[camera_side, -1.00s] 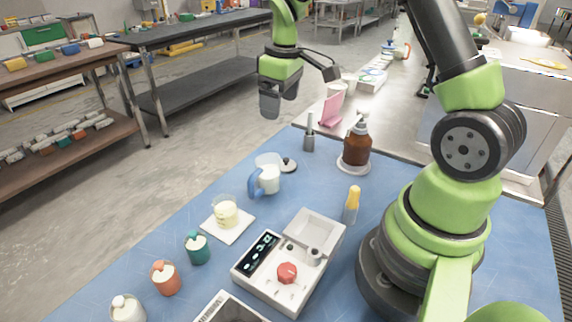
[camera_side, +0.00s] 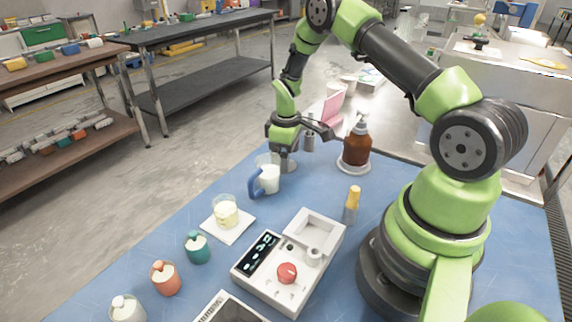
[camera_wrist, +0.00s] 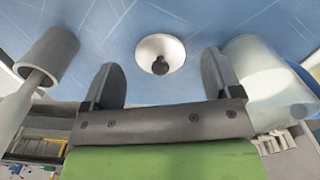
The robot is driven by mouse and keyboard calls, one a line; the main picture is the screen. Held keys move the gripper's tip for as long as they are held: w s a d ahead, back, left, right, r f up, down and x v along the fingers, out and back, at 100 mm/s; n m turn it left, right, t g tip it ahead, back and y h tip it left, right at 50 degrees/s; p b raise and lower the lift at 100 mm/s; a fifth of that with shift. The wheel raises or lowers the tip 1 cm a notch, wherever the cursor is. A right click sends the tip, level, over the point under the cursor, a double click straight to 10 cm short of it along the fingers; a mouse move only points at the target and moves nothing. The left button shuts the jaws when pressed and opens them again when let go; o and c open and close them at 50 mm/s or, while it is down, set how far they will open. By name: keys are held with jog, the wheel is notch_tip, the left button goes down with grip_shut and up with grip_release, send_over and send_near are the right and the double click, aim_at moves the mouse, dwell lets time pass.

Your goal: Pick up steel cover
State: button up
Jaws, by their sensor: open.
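The steel cover shows in the wrist view as a small pale round disc with a dark knob (camera_wrist: 160,52) on the blue mat. In the side view only the edge of the cover (camera_side: 291,168) shows below my gripper, which hides most of it. My gripper (camera_side: 284,158) points down above the cover. In the wrist view, the two fingers of my gripper (camera_wrist: 160,78) stand wide apart with nothing between them. The knob lies past the fingertips, about midway between them.
The jug with a blue handle (camera_side: 266,178) stands close beside the cover. A grey cylinder with a rod (camera_wrist: 50,55) is close on the other side. A brown bottle (camera_side: 357,147) stands to the right. The white grinder base (camera_side: 285,265) is nearer the camera.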

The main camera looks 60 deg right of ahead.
jog(key=shift+f, duration=0.5)
jog(key=c, duration=1)
